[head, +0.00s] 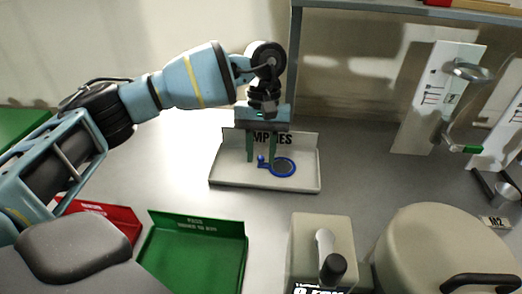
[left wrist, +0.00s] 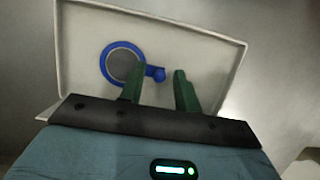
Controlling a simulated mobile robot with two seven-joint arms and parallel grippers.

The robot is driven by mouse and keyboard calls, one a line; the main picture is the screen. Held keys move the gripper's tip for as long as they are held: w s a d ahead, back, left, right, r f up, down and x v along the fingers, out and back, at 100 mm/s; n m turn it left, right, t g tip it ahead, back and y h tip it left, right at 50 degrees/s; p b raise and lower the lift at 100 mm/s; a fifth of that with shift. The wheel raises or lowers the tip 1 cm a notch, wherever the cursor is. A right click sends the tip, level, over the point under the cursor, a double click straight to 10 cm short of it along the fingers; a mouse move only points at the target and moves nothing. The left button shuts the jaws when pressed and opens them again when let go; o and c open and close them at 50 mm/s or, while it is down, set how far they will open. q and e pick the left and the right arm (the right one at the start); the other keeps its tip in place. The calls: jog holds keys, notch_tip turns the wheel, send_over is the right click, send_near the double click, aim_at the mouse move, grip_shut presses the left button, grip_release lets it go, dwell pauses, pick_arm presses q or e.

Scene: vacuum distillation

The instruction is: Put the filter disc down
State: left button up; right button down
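The filter disc (head: 283,167) is a grey mesh round in a blue ring with a short handle ending in a blue knob. My left gripper (head: 261,157) points down over the tray. Its two green fingers (left wrist: 158,78) stand apart on either side of the knob, with visible gaps, so it looks open. The left finger partly overlaps the handle in the wrist view. My right gripper is not in view.
A green tray (head: 195,262) and a red tray (head: 112,222) stand at the front left. A beige box with a black-tipped lever (head: 322,235) and a round beige vessel (head: 440,245) are at the front right. White upright panels (head: 437,100) stand at the right.

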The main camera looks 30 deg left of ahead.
pick_arm(q)
jog(key=v, duration=1.2)
jog(key=shift+p, duration=0.45)
